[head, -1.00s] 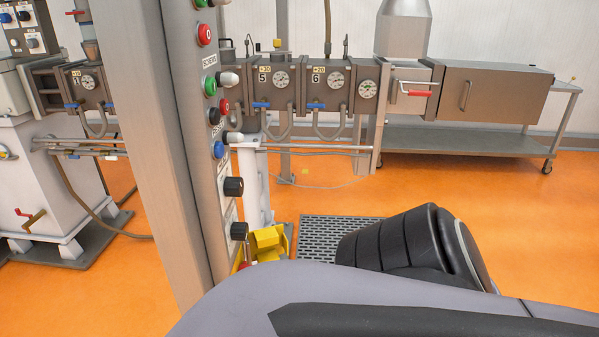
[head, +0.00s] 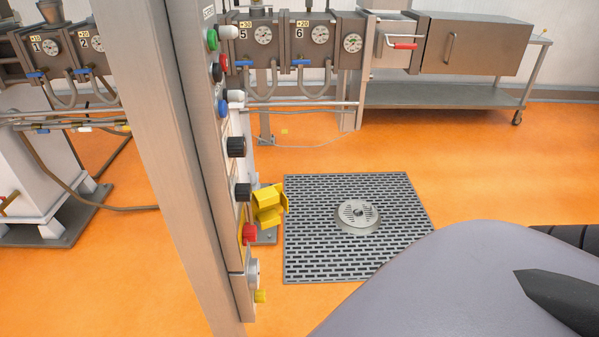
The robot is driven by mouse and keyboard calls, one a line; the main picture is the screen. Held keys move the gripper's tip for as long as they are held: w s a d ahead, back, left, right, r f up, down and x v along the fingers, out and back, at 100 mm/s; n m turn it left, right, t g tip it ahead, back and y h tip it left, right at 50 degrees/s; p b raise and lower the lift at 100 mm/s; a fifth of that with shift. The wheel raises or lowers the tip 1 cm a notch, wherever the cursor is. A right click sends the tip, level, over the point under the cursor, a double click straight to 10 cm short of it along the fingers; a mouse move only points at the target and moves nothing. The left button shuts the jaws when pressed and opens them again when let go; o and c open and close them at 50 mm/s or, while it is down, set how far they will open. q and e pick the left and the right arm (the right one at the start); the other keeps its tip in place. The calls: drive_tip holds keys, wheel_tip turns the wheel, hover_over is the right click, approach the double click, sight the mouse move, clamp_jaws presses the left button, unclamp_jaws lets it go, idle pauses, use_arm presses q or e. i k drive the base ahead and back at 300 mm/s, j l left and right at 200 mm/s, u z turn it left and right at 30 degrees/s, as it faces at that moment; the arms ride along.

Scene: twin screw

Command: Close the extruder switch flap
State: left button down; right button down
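A yellow flap (head: 270,205) sticks out from the right side of the control column in the head view, and looks swung open. A red button (head: 249,234) sits on the panel just below and left of it. I cannot read any label that names this as the extruder switch. A grey and black part of my own arm fills the bottom right corner, apart from the flap in the picture.
The control column (head: 185,170) carries several buttons and black knobs (head: 236,147). A dark grate (head: 310,255) with a round drain lies on the orange floor. The extruder barrel (head: 270,45) and a steel table (head: 440,97) stand behind.

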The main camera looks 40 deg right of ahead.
sight(266, 205)
drive_tip(key=j+z, duration=0.1)
drive_tip(key=z, duration=0.25)
drive_tip(key=i+j+z, duration=0.1)
drive_tip(key=z, duration=0.3)
drive_tip(key=j+z, duration=0.35)
drive_tip(key=i+l, duration=0.05)
drive_tip(key=l, duration=0.05)
